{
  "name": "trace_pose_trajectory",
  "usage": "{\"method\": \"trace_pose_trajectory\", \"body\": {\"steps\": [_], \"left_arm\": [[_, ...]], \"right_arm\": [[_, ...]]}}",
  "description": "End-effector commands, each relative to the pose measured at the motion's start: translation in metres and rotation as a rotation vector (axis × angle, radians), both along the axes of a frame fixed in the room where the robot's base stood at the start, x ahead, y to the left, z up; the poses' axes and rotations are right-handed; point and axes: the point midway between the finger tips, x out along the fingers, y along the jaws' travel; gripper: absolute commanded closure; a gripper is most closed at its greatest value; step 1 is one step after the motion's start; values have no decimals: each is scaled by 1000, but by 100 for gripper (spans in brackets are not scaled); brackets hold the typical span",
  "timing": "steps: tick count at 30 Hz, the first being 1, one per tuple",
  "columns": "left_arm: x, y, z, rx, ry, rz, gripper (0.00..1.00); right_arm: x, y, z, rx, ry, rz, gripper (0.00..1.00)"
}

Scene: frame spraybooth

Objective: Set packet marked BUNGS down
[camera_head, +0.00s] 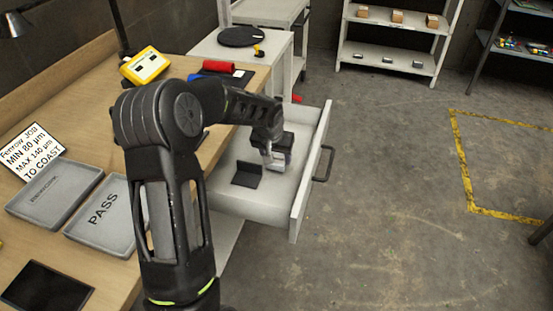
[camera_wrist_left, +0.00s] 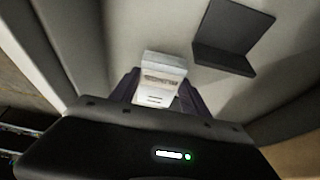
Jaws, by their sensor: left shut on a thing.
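My left gripper (camera_head: 270,162) is inside the open white drawer (camera_head: 233,203), reaching down from above. In the left wrist view the gripper (camera_wrist_left: 158,94) is shut on a small white packet (camera_wrist_left: 165,68) with a printed label. The print is too blurred to read. The packet also shows in the head view (camera_head: 283,151), low inside the drawer near its front panel. I cannot tell whether it touches the drawer floor. A dark L-shaped piece (camera_head: 247,175) lies in the drawer beside the packet, apart from it. My right gripper is not in view.
The drawer front with its handle (camera_head: 323,163) stands out over the floor. The workbench at left bears a PASS tray (camera_head: 88,228), another grey tray (camera_head: 50,205), a sign (camera_head: 30,150) and a yellow device (camera_head: 145,65). The drawer floor around the packet has bare room.

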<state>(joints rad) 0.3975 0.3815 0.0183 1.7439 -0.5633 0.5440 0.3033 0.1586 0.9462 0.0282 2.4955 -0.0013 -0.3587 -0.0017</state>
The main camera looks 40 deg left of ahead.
Motion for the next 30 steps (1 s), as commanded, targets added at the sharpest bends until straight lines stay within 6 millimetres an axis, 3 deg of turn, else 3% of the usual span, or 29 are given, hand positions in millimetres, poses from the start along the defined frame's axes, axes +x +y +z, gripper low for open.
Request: {"method": "trace_pose_trajectory", "body": {"steps": [3,15,16,23,30], "left_arm": [[0,0,-13,-2,1,1,94],[0,0,-19,-1,-1,0,94],[0,0,-17,-1,-1,0,44],[0,0,-16,-1,0,0,25],[0,0,-16,-1,0,0,24]], "right_arm": [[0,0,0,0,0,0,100],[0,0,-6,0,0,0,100],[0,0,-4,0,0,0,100],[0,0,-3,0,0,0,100],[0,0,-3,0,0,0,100]]}}
